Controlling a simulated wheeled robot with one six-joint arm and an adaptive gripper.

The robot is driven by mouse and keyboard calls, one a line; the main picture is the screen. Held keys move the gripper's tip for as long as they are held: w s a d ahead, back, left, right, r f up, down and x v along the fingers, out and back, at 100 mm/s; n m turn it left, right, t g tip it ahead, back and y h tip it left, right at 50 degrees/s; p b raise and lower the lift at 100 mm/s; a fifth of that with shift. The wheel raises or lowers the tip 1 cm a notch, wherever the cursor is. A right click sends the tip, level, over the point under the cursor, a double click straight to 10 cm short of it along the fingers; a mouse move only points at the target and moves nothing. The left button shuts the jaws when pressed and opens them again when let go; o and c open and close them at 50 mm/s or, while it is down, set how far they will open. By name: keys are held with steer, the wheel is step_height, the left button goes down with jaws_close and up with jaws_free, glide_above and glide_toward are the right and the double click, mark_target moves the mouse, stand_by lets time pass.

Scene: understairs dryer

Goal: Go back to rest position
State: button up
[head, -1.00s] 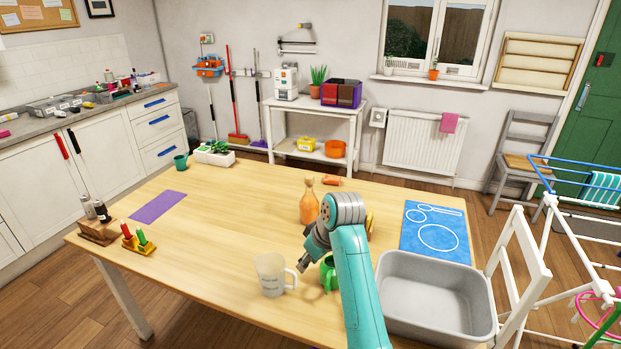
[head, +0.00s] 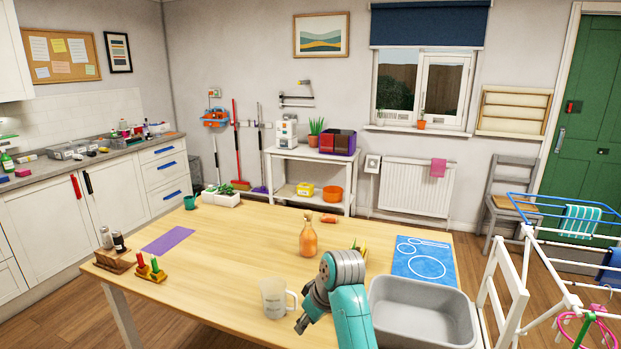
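A grey basin (head: 440,312) sits at the table's right, beside my arm. The green mug seen earlier near the gripper is hidden now, likely behind my arm.
The wooden table (head: 232,245) has a clear middle. A purple mat (head: 168,240), a wooden holder (head: 152,272) and a planter (head: 221,198) stand on its left side. A blue mat (head: 424,261) lies behind the basin.

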steer(key=s+d+f+m+t, duration=0.25)
steer(key=s+f, duration=0.25)
steer(key=f, duration=0.4)
steer(key=s+d+f+m+t, duration=0.1)
steer(key=s+d+f, duration=0.35)
steer(key=f, duration=0.55)
steer(key=s+d+f+m+t+h, duration=0.1)
steer(key=s+d+f, duration=0.2)
steer(key=s, duration=0.4)
steer(key=s+d+f+m+t, duration=0.15)
steer(key=s+f, duration=0.25)
steer(key=s, duration=0.4)
steer(key=s+d+r+m+t+h, duration=0.1)
steer(key=s+d+r, duration=0.15)
steer(key=s, duration=0.65)
steer(key=s+d+r+m+t+h, duration=0.1)
steer(key=s+d+r+t, duration=0.15)
steer(key=s, duration=0.65)
steer(key=s+d+r+m+t, duration=0.1)
steer(key=s+d+r+t, duration=0.1)
steer(key=s+r, duration=1.2)
steer(key=shift+d+r+h, duration=0.3)
steer(key=shift+d+r, duration=0.05)
steer(key=shift+r, duration=0.5)
